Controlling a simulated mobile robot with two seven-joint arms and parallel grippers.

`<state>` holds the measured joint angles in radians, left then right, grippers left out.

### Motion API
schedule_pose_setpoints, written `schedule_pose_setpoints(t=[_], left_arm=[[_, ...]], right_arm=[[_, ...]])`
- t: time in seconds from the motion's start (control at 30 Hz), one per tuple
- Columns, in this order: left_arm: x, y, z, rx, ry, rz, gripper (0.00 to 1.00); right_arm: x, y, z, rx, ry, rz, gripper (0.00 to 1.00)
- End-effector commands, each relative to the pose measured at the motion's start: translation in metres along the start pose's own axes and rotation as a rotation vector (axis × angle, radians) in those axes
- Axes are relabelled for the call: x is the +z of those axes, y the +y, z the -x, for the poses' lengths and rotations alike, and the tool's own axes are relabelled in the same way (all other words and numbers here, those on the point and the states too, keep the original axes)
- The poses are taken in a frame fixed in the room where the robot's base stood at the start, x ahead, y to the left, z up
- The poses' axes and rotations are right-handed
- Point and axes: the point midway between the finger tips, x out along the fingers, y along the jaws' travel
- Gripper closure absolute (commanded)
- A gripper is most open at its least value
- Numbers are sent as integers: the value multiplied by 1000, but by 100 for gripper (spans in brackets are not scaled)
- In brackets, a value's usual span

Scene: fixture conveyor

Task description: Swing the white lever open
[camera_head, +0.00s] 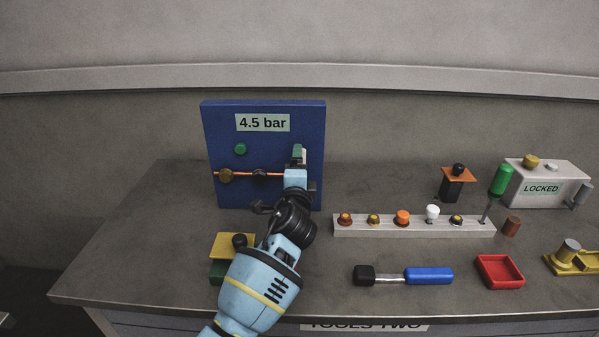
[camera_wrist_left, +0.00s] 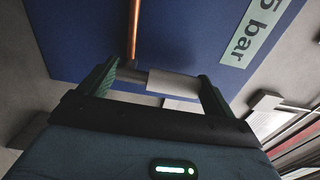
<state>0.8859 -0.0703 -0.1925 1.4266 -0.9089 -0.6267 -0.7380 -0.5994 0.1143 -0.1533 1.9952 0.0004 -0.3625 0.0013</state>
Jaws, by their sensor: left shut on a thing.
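The blue panel (camera_head: 225,120) stands upright on the bench with a "4.5 bar" label and a copper pipe (camera_head: 240,174) across it. The white lever (camera_head: 303,155) is at the panel's right side, mostly hidden behind my left gripper (camera_head: 298,160). In the left wrist view, the white lever (camera_wrist_left: 172,83) lies between the green fingertips of my left gripper (camera_wrist_left: 158,88), which is shut on it. The copper pipe (camera_wrist_left: 134,28) runs just beyond the fingers there. My right gripper is in neither view.
A pale strip (camera_head: 380,226) with several coloured knobs lies right of the panel. A blue-handled tool (camera_head: 428,275) and a red tray (camera_head: 500,272) lie in front. A "LOCKED" box (camera_head: 565,170) stands at the right. A yellow-topped block (camera_head: 226,246) sits beside my left arm. The bench's left part is clear.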

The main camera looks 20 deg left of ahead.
Motion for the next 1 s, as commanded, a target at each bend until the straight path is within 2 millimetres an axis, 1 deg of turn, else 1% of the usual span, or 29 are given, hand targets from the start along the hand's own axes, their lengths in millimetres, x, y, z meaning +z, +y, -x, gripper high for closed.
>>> schedule_pose_setpoints(t=[0.2, 0.57, 0.6, 0.63, 0.67, 0.87, 1.0], left_arm=[[1, 1, 0, 3, 0, 33, 51], [1, 1, 0, 3, 1, 40, 51], [1, 1, 0, 3, 1, 40, 6], [1, 1, 0, 3, 1, 40, 2], [1, 1, 0, 3, 1, 39, 0], [1, 1, 0, 2, 1, 35, 0], [1, 1, 7, 2, 1, 33, 0]], right_arm=[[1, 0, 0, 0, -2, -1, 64], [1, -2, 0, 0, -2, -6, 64], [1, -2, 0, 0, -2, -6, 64], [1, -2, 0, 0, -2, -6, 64], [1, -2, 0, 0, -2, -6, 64], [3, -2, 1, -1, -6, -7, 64], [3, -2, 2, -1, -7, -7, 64]])
